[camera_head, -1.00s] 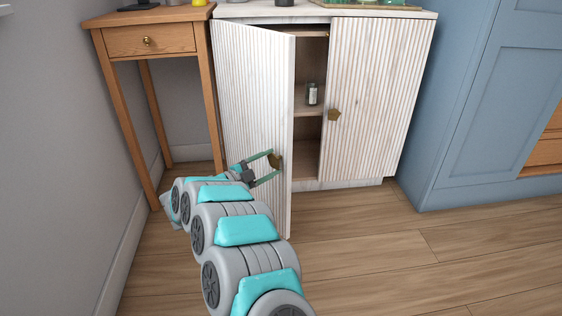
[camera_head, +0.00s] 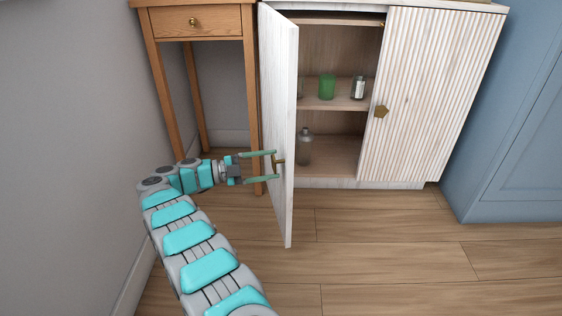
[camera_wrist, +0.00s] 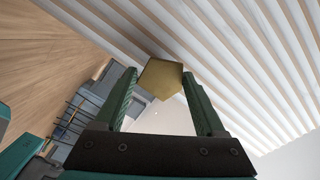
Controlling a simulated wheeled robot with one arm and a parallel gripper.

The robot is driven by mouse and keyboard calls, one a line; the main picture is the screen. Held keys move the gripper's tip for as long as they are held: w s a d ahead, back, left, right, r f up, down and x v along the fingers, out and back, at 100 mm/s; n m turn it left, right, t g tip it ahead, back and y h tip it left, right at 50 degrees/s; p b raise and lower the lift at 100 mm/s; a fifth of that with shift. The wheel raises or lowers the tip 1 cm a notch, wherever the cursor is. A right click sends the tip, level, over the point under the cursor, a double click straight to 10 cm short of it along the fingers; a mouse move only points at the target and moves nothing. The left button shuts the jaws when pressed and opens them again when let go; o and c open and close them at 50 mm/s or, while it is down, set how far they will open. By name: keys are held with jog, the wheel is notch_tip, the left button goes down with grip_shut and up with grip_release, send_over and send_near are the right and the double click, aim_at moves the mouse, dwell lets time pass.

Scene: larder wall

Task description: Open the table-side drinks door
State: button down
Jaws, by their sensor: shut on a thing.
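The table-side drinks door (camera_head: 280,90) is the left, ribbed white door of the cabinet, beside the small wooden table. It stands swung well out from the cabinet, nearly edge-on in the head view. My gripper (camera_head: 275,165) is at the door's outer face, shut on its brass knob (camera_head: 281,161). In the wrist view the faceted knob (camera_wrist: 162,77) sits between the green fingers, with the door's ribbed face (camera_wrist: 240,60) behind it. Inside the cabinet show a green glass (camera_head: 327,87), a small jar (camera_head: 358,88) and a grey bottle (camera_head: 304,146).
The right door (camera_head: 430,100) is closed, with its own brass knob (camera_head: 381,111). The wooden table (camera_head: 195,22) stands left of the open door, near the grey wall (camera_head: 70,120). A blue cupboard (camera_head: 510,130) is at the right. The floor in front is clear.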

jog(key=shift+s+a+g, duration=0.15)
jog(key=shift+a+g, duration=0.15)
jog(key=shift+a, duration=0.3)
grip_release()
jog(key=shift+a, duration=0.1)
dwell(0.4)
